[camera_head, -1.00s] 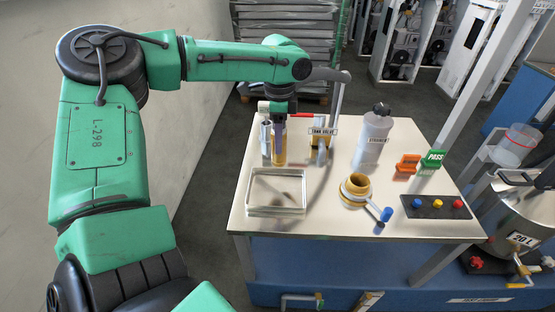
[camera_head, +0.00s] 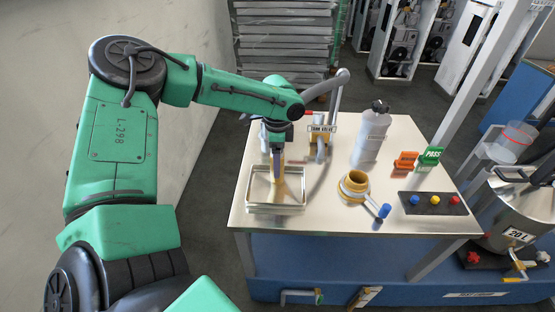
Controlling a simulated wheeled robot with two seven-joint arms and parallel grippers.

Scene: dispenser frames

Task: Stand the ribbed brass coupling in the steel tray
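The steel tray (camera_head: 276,209) is a shallow, shiny rectangular tray at the left of the table. My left gripper (camera_head: 277,160) points down over the tray's far part. It is shut on an upright, brass-coloured cylinder, the brass coupling (camera_head: 279,176). The fingers hide part of the coupling, and its ribs are too small to make out. Its lower end appears within the tray's outline; I cannot tell whether it touches the tray floor. My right gripper is not in view.
A tank valve (camera_head: 321,144) stands just behind the tray. A brass ring with a blue-tipped handle (camera_head: 355,187) lies to the right. A grey bottle (camera_head: 371,137), orange and green signs (camera_head: 431,156) and a dark button panel (camera_head: 433,205) stand farther right. The table front is clear.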

